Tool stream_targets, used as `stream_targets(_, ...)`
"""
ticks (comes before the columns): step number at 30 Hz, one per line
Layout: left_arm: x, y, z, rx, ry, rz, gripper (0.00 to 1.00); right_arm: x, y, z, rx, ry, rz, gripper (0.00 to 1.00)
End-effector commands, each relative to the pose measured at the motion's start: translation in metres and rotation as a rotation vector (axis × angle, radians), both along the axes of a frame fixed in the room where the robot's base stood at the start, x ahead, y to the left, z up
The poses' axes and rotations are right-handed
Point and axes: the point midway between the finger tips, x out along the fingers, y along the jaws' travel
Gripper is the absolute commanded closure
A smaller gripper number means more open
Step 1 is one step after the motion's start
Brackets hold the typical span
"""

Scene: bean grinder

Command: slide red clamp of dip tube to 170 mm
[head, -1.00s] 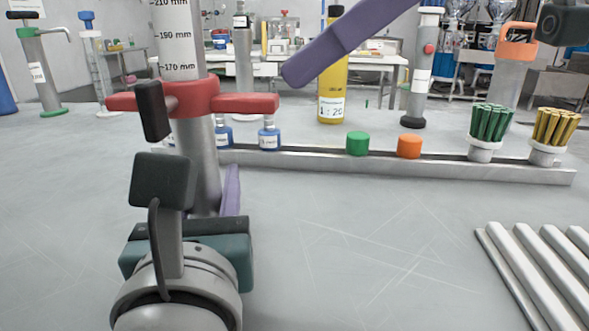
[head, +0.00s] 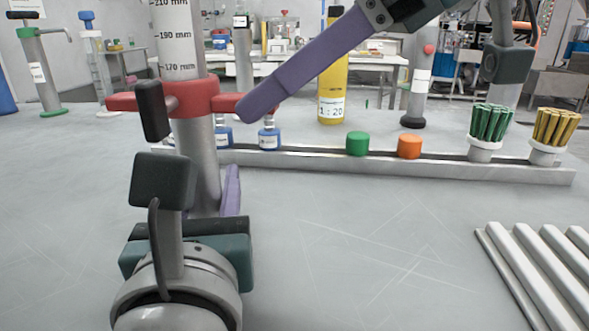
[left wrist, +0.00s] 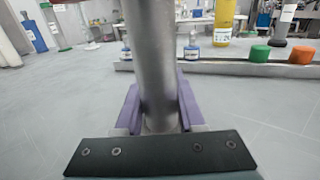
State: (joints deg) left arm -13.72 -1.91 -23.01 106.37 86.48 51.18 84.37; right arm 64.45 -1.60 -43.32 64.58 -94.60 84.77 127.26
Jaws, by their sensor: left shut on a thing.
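The dip tube is a grey metal tube (head: 203,150) standing upright, with a white millimetre scale (head: 178,42) on its upper part. The red clamp (head: 190,97) sits around it just below the 170 mm mark, with one wing to each side. My left gripper (head: 213,202) is shut on the tube well below the clamp. In the left wrist view its purple fingers (left wrist: 158,112) lie on both sides of the tube. My right gripper (head: 250,108) has its purple fingertip at the clamp's right wing, overlapping its end. Contact and finger gap cannot be told.
A metal rail (head: 400,167) runs behind, with blue-capped bottles, a green cap (head: 358,143), an orange cap (head: 409,146) and brush bundles (head: 490,123). A yellow bottle (head: 332,80) stands behind it. Grey rods (head: 530,265) lie front right. The middle bench surface is clear.

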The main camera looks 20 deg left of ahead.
Motion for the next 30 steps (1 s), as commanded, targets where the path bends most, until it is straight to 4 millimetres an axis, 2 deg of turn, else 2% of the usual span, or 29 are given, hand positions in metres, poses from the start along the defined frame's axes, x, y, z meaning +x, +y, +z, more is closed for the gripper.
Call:
stream_targets(1, 0.0, 0.0, 0.0, 0.0, 0.0, 0.0, 1.0, 0.0, 0.0, 0.0, 0.0, -0.001, -0.001, 0.85)
stream_targets(5, 0.0, 0.0, 0.0, 0.0, 0.0, 0.0, 1.0, 0.0, 0.0, 0.0, 0.0, -0.001, -0.001, 0.99)
stream_targets(6, 0.0, 0.0, 0.0, 0.0, 0.0, 0.0, 1.0, 0.0, 0.0, 0.0, 0.0, -0.001, -0.001, 1.0)
stream_targets(30, 0.0, 0.0, 0.0, 0.0, 0.001, 0.001, 1.0, 0.001, 0.0, 0.011, 0.001, -0.002, -0.001, 1.0)
